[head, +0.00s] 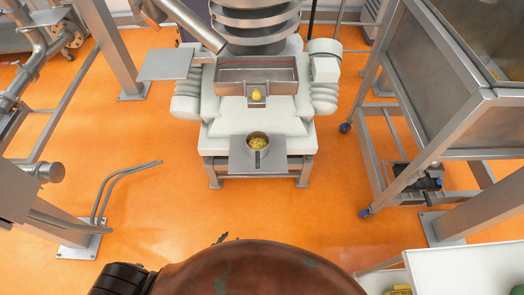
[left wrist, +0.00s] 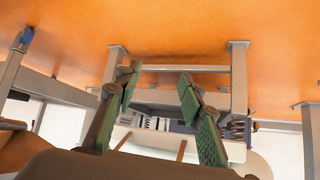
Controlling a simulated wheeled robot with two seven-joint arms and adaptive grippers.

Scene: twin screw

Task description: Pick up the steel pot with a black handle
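The steel pot (head: 258,141) stands on a small grey shelf (head: 240,155) at the front of the white machine in the head view. It holds yellowish pieces, and its dark handle (head: 257,160) points toward me. Only a small tip of my left gripper (head: 221,238) shows, at the bottom of the head view, well short of the pot. In the left wrist view my left gripper (left wrist: 160,72) has its two green-padded fingers apart with nothing between them. I cannot make out the pot in that view. My right gripper is not in view.
The white machine (head: 290,128) has a chute with a yellow piece (head: 257,95) above the shelf. A steel-framed hopper (head: 440,120) on wheels stands at the right. A bent metal rail (head: 125,175) stands at the left. The orange floor before the machine is clear.

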